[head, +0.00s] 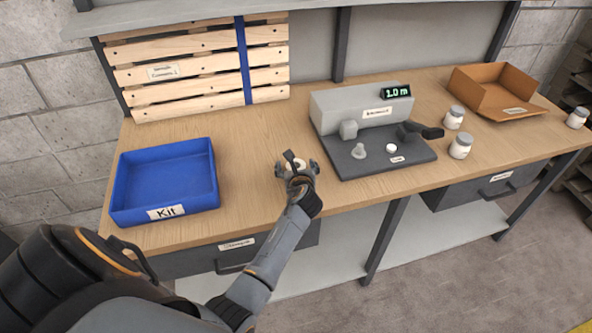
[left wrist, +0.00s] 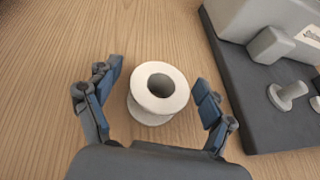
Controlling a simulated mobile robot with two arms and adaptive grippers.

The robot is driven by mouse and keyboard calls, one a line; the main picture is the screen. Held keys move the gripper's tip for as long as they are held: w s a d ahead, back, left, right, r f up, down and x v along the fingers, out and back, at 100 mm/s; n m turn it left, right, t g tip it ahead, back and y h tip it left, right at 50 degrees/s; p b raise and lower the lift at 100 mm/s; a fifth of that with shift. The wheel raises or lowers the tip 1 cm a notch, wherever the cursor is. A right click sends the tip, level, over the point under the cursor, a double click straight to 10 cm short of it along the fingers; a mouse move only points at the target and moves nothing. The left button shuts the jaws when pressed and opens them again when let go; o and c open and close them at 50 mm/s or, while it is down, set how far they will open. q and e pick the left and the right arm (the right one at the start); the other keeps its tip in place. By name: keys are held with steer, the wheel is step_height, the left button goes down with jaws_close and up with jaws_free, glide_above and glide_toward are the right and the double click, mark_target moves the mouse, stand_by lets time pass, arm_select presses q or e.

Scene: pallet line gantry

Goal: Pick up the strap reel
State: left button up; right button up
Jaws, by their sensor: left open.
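The strap reel (left wrist: 150,108) is a white spool with a round centre hole. It stands on the wooden bench top (head: 250,150), and in the left wrist view it lies between the spread fingers of my left gripper (left wrist: 158,100), with a gap on each side. In the head view my left gripper (head: 297,168) is over the bench near its front edge and covers most of the reel. The left gripper is open and empty. My right gripper is in neither view.
A grey machine (head: 345,107) on a dark base stands just right of the reel. A blue Kit tray (head: 168,213) sits to the left. White jars (head: 460,146) and an open cardboard box (head: 505,112) are at the right. A slatted wooden pallet (head: 200,65) leans at the back.

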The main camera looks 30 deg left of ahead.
arm_select(q)
steer(key=shift+r, duration=0.1)
steer(key=c, duration=1.3)
steer(key=shift+r, duration=0.5)
steer(key=r, duration=0.3)
steer(key=shift+s+p, duration=0.2)
steer(key=shift+p, duration=0.2)
steer(key=s+r, duration=0.3)
steer(key=s, duration=0.1)
steer(key=s+a+r, duration=0.1)
steer(key=s+r, duration=0.2)
steer(key=s, duration=0.2)
steer(key=s+a+r+p, duration=0.1)
steer(key=s+r, duration=0.2)
steer(key=s, duration=0.1)
steer(key=shift+s+a, duration=0.2)
steer(key=shift+s, duration=0.05)
